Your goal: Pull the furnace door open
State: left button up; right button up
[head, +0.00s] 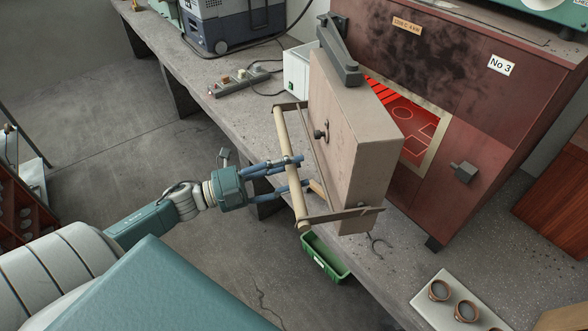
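The furnace (440,95) is a dark red box marked "No 3" at the right, with soot above its mouth. Its thick beige door (345,150) stands swung open, and the glowing red chamber (402,120) shows behind it. A long pale bar handle (284,150) on two brackets stands out from the door's face. My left gripper (306,171) is at the middle of the bar. Its two blue fingers are apart and cross the bar, one higher than the other. The bar's exact contact with them is unclear. My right gripper is not in view.
A green bin (325,258) is below the door. A pale tray (450,305) with round brown cups lies at front right. A grey-blue machine (232,22), a white box (297,70) and a switch strip (240,80) stand along the bench (190,70). Floor is open at left.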

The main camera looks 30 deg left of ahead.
pick_arm(q)
jog(key=shift+a+r, duration=0.1)
jog(key=shift+r, duration=0.1)
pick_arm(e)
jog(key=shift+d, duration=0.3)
pick_arm(q)
jog(key=v, duration=1.2)
jog(key=shift+f, duration=0.15)
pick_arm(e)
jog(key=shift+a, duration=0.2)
pick_arm(q)
jog(key=s+a+p, duration=0.2)
jog(key=s, duration=0.4)
jog(key=s+a+r+p, duration=0.1)
jog(key=s+a+p, duration=0.1)
jog(key=s, duration=0.3)
jog(key=shift+s+r, duration=0.35)
jog(key=shift+s, duration=0.05)
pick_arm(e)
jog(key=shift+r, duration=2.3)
pick_arm(q)
jog(key=shift+p, duration=0.3)
